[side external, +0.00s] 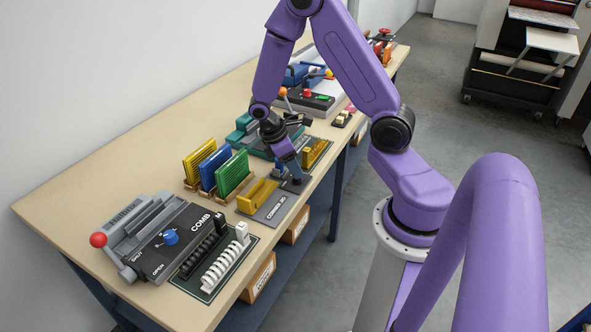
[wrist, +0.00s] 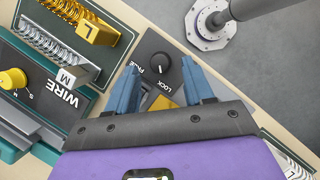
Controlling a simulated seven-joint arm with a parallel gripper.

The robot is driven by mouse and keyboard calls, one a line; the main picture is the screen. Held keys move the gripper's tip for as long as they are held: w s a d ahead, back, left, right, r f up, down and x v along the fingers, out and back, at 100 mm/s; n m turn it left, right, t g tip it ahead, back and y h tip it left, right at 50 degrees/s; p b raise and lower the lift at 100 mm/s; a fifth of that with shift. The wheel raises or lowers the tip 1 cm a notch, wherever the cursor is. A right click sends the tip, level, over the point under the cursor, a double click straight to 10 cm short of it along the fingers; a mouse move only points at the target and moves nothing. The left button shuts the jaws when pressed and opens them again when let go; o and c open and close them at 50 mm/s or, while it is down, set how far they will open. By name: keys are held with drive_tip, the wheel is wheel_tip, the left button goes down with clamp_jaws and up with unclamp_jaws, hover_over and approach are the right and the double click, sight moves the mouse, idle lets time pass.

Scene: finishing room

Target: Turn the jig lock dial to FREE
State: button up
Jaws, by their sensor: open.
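The jig lock dial (wrist: 161,66) is a round black knob with a white mark on a dark grey plate, printed FREE and LOCK beside it. The wrist view is too small to read surely which word the mark faces. My gripper (wrist: 160,68) is open, its two blue fingers apart on either side of the dial's near side; I cannot tell whether they touch it. In the side view my gripper (side external: 291,178) is low over the corner jig (side external: 270,211), which has a yellow block (side external: 257,194). The dial is mostly covered there.
Yellow, blue and green racks (side external: 216,170) stand left of the jig. The comb machine (side external: 160,245) with a blue dial is at the near end. In the wrist view, the wire machine (wrist: 45,95) and wire coils (wrist: 55,55) lie left. The table edge is close beside the dial.

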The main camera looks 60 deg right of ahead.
drive_tip(key=shift+x, duration=1.25)
clamp_jaws()
